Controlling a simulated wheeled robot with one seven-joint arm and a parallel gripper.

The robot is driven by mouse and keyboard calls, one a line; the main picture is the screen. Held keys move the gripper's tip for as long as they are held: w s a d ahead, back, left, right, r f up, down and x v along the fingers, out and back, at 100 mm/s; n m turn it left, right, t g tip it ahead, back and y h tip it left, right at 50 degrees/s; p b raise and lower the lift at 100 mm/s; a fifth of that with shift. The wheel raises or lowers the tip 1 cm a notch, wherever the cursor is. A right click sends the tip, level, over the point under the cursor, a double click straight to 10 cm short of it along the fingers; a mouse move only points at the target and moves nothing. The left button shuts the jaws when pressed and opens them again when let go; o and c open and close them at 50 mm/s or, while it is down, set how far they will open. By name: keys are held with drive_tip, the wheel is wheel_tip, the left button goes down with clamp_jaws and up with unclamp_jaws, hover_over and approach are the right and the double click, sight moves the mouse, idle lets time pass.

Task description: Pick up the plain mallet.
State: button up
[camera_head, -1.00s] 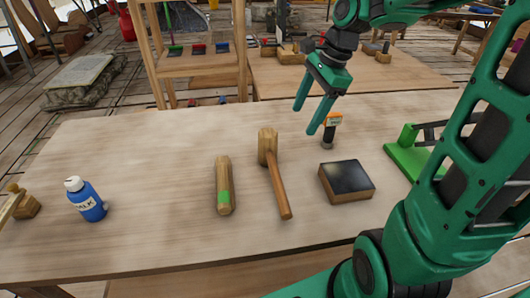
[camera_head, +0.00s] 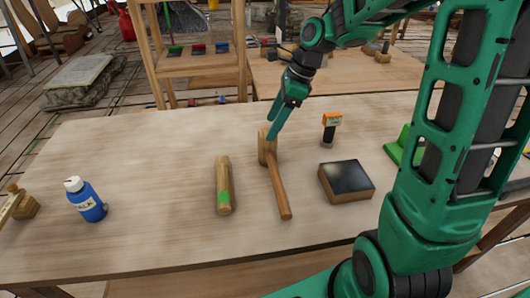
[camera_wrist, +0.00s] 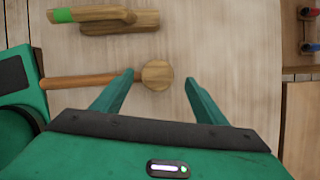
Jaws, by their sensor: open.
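The plain mallet (camera_head: 279,188) lies on the table, with a pale wooden head at the far end and a brown handle toward the near edge. In the wrist view its round head end (camera_wrist: 157,76) shows between the fingertips, and its handle runs left behind a finger. My gripper (camera_head: 273,132) is open and empty, at the head; the fingers overlap it in the head view, and I cannot tell whether they touch it. A wooden piece with a green band (camera_head: 223,185) lies left of the mallet; it also shows in the wrist view (camera_wrist: 120,21).
A dark-topped block (camera_head: 346,180) sits right of the mallet, and an orange-and-black tool (camera_head: 330,128) stands behind it. A blue chalk bottle (camera_head: 86,199) is at the left, a green stand (camera_head: 402,148) at the right. The table's left middle is clear.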

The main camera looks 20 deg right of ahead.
drive_tip(key=shift+x, duration=2.3)
drive_tip(key=shift+s+d+f, duration=0.1)
drive_tip(key=c, duration=1.2)
drive_tip(key=shift+c, duration=0.2)
